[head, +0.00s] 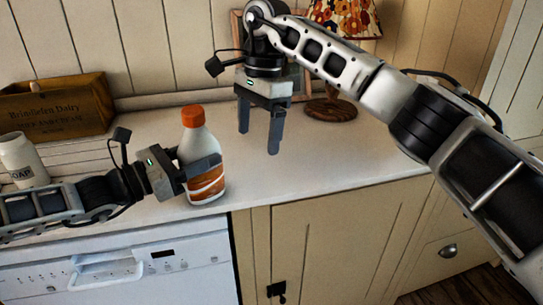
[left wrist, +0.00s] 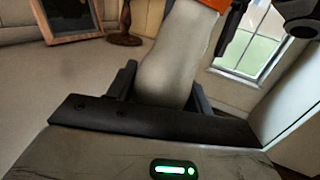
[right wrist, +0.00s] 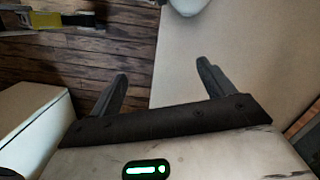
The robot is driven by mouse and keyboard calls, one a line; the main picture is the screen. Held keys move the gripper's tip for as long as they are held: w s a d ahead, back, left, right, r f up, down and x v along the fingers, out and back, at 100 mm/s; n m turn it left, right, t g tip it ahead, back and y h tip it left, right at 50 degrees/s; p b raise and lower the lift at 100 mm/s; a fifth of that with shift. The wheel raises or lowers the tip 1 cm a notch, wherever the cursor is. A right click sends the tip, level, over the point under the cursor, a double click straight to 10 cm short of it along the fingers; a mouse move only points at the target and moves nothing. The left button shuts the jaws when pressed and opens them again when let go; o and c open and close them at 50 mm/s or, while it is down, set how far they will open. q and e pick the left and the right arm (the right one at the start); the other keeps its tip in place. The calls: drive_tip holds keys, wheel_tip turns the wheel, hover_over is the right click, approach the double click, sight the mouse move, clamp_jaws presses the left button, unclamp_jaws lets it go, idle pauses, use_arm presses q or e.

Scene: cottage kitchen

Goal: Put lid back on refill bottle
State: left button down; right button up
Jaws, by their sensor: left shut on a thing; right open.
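The refill bottle (head: 205,143), whitish with an orange-brown label, stands upright on the counter near its front edge. An orange lid (head: 193,115) sits on top of it; I cannot tell if it is tightened. In the left wrist view the bottle (left wrist: 172,65) rises between the fingers, and only a bit of the lid (left wrist: 210,4) shows. My left gripper (head: 202,173) is shut on the bottle's body from the left. My right gripper (head: 258,140) is open and empty, pointing down over the counter, to the right of the bottle and apart from it; it also shows in the right wrist view (right wrist: 162,72).
A wooden dairy crate (head: 55,105) and a white soap bottle (head: 20,160) stand at the left. A lamp (head: 330,108) and a picture frame (left wrist: 68,20) stand at the back, behind my right arm. The counter (head: 340,160) is clear at the right. A dishwasher (head: 150,270) is below.

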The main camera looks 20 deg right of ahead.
sight(189, 181)
use_arm(q)
drive_tip(key=shift+n+y, duration=0.3)
drive_tip(key=shift+s+f, duration=0.3)
drive_tip(key=shift+f, duration=0.45)
drive_tip(key=shift+s+f, duration=0.25)
drive_tip(key=shift+f, duration=0.45)
drive_tip(key=shift+s+f, duration=0.3)
drive_tip(key=shift+f, duration=0.45)
use_arm(e)
drive_tip(key=s+f+n, duration=0.1)
drive_tip(key=s+d+f+n, duration=0.1)
drive_tip(key=f, duration=0.1)
drive_tip(key=shift+s+d+f, duration=0.15)
drive_tip(key=shift+s, duration=0.15)
use_arm(q)
drive_tip(key=shift+c, duration=2.4)
unclamp_jaws()
drive_tip(key=shift+a, duration=0.1)
drive_tip(key=shift+w, duration=0.35)
drive_tip(key=shift+s+a+r, duration=0.1)
drive_tip(key=shift+s+r, duration=0.05)
drive_tip(key=shift+r, duration=0.1)
drive_tip(key=shift+a, duration=0.25)
drive_tip(key=v, duration=1.5)
drive_tip(key=shift+b, duration=0.4)
use_arm(e)
drive_tip(key=shift+w+f, duration=0.2)
drive_tip(key=shift+f, duration=0.15)
